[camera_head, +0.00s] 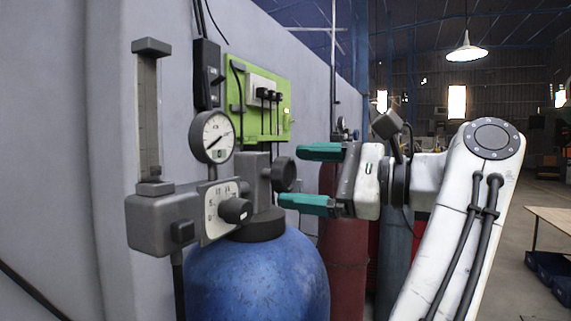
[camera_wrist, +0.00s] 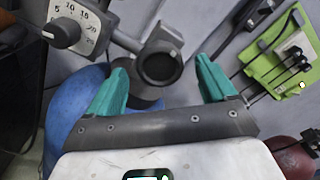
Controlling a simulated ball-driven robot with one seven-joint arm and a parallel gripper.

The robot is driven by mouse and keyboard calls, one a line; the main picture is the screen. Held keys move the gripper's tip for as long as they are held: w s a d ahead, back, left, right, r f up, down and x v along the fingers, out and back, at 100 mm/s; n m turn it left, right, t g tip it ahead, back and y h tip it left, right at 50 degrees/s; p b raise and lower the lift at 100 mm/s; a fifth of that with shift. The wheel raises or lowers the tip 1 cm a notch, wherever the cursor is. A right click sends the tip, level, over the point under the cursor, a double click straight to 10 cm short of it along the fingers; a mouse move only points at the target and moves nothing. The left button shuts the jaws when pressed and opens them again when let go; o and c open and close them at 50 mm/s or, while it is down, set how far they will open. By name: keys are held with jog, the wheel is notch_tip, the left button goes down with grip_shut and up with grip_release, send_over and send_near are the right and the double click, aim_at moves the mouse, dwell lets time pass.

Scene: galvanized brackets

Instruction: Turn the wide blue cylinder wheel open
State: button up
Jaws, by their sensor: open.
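The wide blue cylinder (camera_head: 258,275) stands upright against the wall, and its blue side also shows in the wrist view (camera_wrist: 68,115). Its wheel, a dark grey round knob (camera_head: 284,174), sits on the valve block above the cylinder's neck and faces right. In the wrist view the wheel (camera_wrist: 160,67) shows face-on. My gripper (camera_head: 291,176) is open, with green fingers above and below the wheel in the head view. In the wrist view the wheel appears between the fingertips (camera_wrist: 161,61). I see no contact, and cannot tell whether the tips reach past its rim.
A round pressure gauge (camera_head: 213,137) and a dial box with a black knob (camera_head: 235,210) sit left of the wheel. A green panel (camera_head: 262,92) hangs on the wall behind. A red cylinder (camera_head: 343,250) stands beyond the blue one.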

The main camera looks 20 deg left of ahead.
aim_at(291, 176)
jog(key=shift+w+a+p, duration=0.15)
jog(key=shift+a+p, duration=0.3)
jog(key=shift+a, duration=1.3)
jog(key=shift+c, duration=0.3)
jog(key=c, duration=1)
